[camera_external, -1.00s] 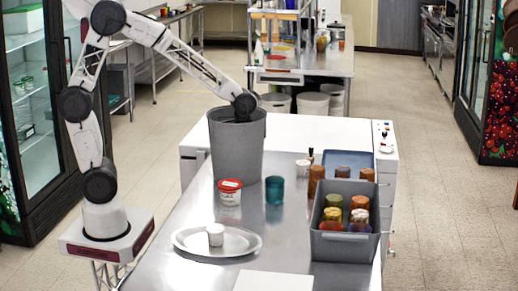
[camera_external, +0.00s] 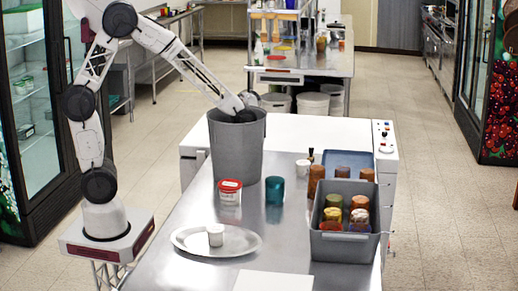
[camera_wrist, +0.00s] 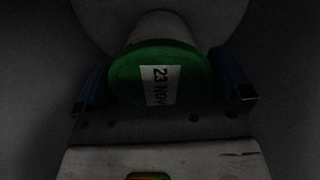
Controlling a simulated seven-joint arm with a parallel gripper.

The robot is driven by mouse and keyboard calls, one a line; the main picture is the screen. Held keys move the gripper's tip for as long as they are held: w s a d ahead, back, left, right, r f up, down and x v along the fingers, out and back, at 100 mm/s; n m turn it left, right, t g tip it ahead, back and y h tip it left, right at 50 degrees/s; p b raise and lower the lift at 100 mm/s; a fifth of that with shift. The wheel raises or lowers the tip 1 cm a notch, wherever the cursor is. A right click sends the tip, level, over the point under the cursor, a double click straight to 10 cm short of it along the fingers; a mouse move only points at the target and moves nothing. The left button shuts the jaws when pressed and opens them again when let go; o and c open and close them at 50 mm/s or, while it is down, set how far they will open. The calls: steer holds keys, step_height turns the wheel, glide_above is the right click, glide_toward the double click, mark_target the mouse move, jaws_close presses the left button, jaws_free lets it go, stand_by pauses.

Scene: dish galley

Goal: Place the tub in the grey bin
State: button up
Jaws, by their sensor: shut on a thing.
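The grey bin (camera_external: 236,152) is a tall round container standing at the far left part of the steel table. My arm reaches down through its open top, and my gripper is hidden inside it in the external view. In the wrist view, my gripper (camera_wrist: 165,84) is shut on a tub with a green lid (camera_wrist: 125,73). The lid carries a white label reading "23 NOV". The tub's pale body (camera_wrist: 163,26) shows beyond the lid. Dark grey bin surfaces surround it; whether the tub touches the bottom cannot be told.
A red-lidded tub (camera_external: 230,192) and a teal cup (camera_external: 274,190) stand in front of the bin. A grey crate (camera_external: 335,246) with several jars is at right, near a blue tray (camera_external: 350,158).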

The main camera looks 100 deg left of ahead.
steer(key=shift+f, duration=0.3)
steer(key=shift+f, duration=0.15)
steer(key=o, duration=0.7)
step_height(320, 180, up, 12)
stand_by(0.5)
stand_by(0.5)
